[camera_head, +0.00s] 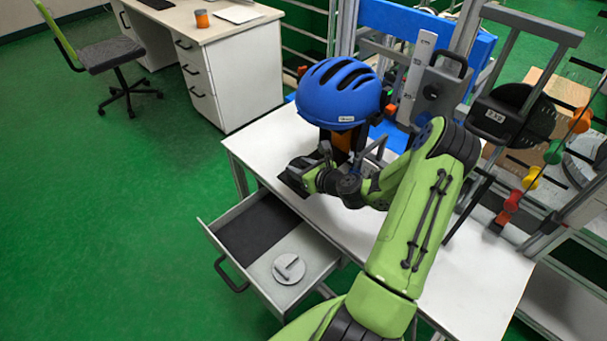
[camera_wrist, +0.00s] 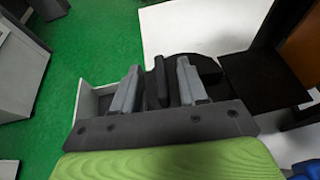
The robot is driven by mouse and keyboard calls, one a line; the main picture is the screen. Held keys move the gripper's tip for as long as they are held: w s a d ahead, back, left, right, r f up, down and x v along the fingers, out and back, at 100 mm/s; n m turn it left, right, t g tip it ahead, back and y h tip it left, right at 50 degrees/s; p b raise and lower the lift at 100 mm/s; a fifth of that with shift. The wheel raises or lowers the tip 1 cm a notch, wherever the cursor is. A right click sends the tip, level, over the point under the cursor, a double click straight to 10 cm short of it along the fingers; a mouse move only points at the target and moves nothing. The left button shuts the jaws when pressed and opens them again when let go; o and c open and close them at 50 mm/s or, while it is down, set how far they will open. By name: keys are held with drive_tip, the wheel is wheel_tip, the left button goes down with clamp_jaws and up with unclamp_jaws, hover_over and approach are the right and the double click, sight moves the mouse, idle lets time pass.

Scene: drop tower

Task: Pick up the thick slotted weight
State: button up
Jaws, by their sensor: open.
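A dark round disc (camera_wrist: 208,70) with a raised upright bar (camera_wrist: 157,84) shows at my gripper in the wrist view. It looks like a slotted weight lying on the white table, and part of it is hidden behind a finger. My gripper (camera_wrist: 157,68) is open, with one grey finger on each side of the bar; I cannot tell whether they touch it. In the head view my gripper (camera_head: 318,172) is low over the table, left of the arm. A second, light grey disc with a raised bar (camera_head: 289,268) lies in the open drawer.
A blue helmet (camera_head: 339,92) sits on a stand right behind my gripper. The open drawer (camera_head: 222,252) juts out from the table (camera_head: 470,275). A blue-framed tower with a dark weight marked with print (camera_head: 513,112) stands to the right. Green floor is free at left.

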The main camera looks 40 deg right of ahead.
drive_tip(key=shift+x, duration=0.95)
drive_tip(key=shift+s, duration=0.15)
clamp_jaws()
idle(0.4)
